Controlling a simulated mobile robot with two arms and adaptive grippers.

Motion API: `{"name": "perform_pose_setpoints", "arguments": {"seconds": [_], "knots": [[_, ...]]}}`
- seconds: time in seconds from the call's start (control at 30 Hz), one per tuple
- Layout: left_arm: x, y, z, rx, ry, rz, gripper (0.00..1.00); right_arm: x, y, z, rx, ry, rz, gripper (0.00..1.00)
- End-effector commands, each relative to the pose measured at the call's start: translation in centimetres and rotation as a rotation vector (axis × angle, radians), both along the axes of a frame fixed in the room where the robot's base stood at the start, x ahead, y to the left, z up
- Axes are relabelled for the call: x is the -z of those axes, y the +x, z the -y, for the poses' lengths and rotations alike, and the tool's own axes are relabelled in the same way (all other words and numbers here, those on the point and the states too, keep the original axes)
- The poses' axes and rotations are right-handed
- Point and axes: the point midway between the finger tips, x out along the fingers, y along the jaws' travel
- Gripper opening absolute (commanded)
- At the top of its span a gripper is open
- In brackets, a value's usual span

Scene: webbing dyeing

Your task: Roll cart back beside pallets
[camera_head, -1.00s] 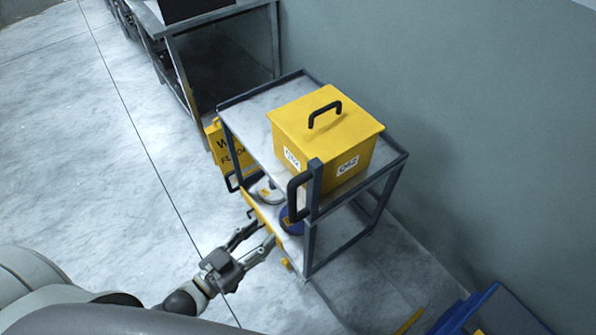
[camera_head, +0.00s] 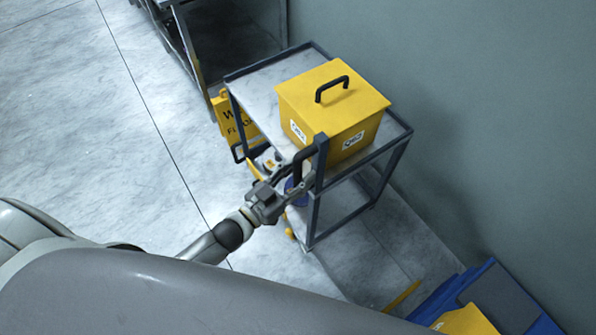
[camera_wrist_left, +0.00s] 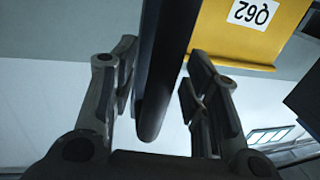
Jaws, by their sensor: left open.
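The cart (camera_head: 258,84) is a grey-framed two-shelf trolley beside the wall, with a yellow lidded box (camera_head: 330,108) on top. A black upright handle (camera_head: 304,163) stands at its near corner. My left gripper (camera_head: 290,182) is at this handle, its fingers open. In the left wrist view the handle (camera_wrist_left: 163,50) runs between the two spread fingers, with gaps showing on both sides. Blue pallet-like items (camera_head: 447,294) lie at lower right, cut off by the frame. My right gripper is not in view.
A yellow floor sign (camera_head: 233,120) stands at the cart's left side. A metal bench (camera_head: 196,62) is beyond the cart. The wall (camera_head: 480,130) runs close along the right. A yellow strip (camera_head: 402,297) lies on the floor near the blue items. Open floor is on the left.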

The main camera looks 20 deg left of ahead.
Motion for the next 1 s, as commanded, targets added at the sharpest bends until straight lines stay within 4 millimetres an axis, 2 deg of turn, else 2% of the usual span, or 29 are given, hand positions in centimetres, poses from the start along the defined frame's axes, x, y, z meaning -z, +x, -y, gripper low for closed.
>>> {"name": "perform_pose_setpoints", "arguments": {"seconds": [0.23, 0.57, 1.0], "knots": [[0.06, 0.07, 0.04, 0.000, 0.000, -0.001, 0.42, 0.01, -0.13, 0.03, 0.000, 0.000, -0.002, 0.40], [0.05, 0.06, 0.02, 0.000, 0.000, -0.001, 0.01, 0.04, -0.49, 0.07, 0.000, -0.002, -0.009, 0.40], [0.02, -0.32, 0.48, 0.001, -0.001, -0.002, 0.00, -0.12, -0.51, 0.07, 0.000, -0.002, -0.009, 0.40]]}}
